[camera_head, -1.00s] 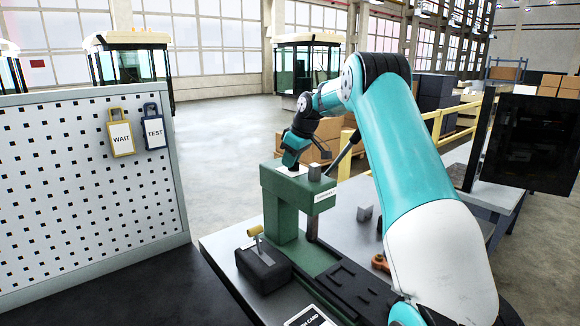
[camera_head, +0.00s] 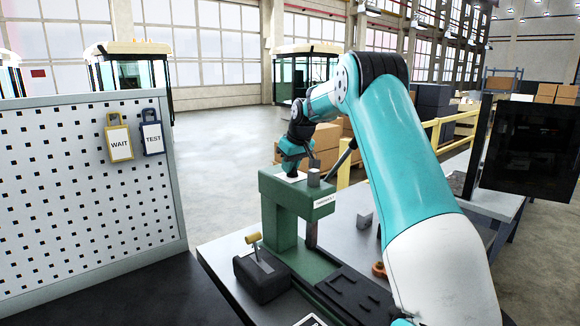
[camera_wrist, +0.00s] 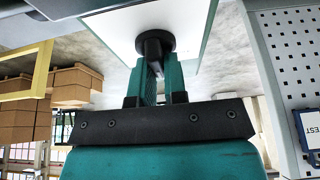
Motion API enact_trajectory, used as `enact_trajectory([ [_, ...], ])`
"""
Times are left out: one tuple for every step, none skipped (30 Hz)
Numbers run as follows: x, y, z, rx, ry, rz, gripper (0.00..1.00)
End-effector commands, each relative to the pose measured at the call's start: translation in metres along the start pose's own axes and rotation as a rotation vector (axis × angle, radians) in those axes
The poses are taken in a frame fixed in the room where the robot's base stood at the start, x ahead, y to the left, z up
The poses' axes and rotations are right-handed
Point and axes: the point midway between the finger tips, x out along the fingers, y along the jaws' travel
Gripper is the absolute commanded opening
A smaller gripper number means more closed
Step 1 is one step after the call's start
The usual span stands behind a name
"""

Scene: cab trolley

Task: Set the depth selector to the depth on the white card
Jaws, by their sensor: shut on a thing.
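My gripper (camera_wrist: 153,85) is shut on a black round knob (camera_wrist: 155,43) in the wrist view. The knob stands on a white plate (camera_wrist: 193,25), and my fingers hide part of it. In the head view my gripper (camera_head: 291,170) is at the top of the green press (camera_head: 282,196), over the white plate (camera_head: 298,177). The knob cannot be made out there. Any depth marks on the plate are not legible. A white card (camera_head: 311,321) shows only its edge at the bottom of the head view, and its text cannot be read.
A dark block with a yellow-handled lever (camera_head: 252,238) sits left of the press. A small grey block (camera_head: 365,219) and an orange part (camera_head: 379,270) lie on the bench to the right. A pegboard (camera_head: 80,190) with WAIT and TEST tags stands at left. A dark screen (camera_head: 530,148) is at right.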

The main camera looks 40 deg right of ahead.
Motion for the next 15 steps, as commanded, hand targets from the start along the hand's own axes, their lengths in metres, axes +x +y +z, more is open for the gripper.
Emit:
enact_trajectory([
  [-0.0003,0.0004,0.0002,0.001,-0.001,0.001,0.0],
  [-0.0004,0.0004,0.0001,0.001,-0.001,0.0,0.0],
  [-0.0004,0.0004,0.0001,0.0,-0.001,0.0,0.0],
  [-0.0004,0.0004,0.0001,0.0,-0.001,0.0,0.0],
  [-0.0004,0.0004,0.0001,0.0,-0.001,0.0,0.17],
  [-0.0004,0.0004,0.0001,0.0,-0.001,0.0,0.27],
  [-0.0004,0.0004,0.0001,0.0,-0.001,0.0,0.33],
  [-0.0003,0.0003,0.0001,0.0,-0.001,0.0,0.38],
  [-0.0003,0.0003,0.0001,0.0,0.0,0.0,0.38],
  [-0.0003,0.0003,0.0,0.0,0.0,0.0,0.38],
  [-0.0003,0.0002,0.0,-0.001,0.0,0.0,0.38],
  [-0.0002,0.0002,0.0,-0.001,0.0,0.0,0.38],
  [-0.0002,0.0001,0.0,-0.001,0.0,0.0,0.38],
  [-0.0002,0.0001,0.0,-0.001,0.0,0.0,0.38],
  [-0.0003,0.0001,-0.0001,-0.001,0.0,0.0,0.38],
])
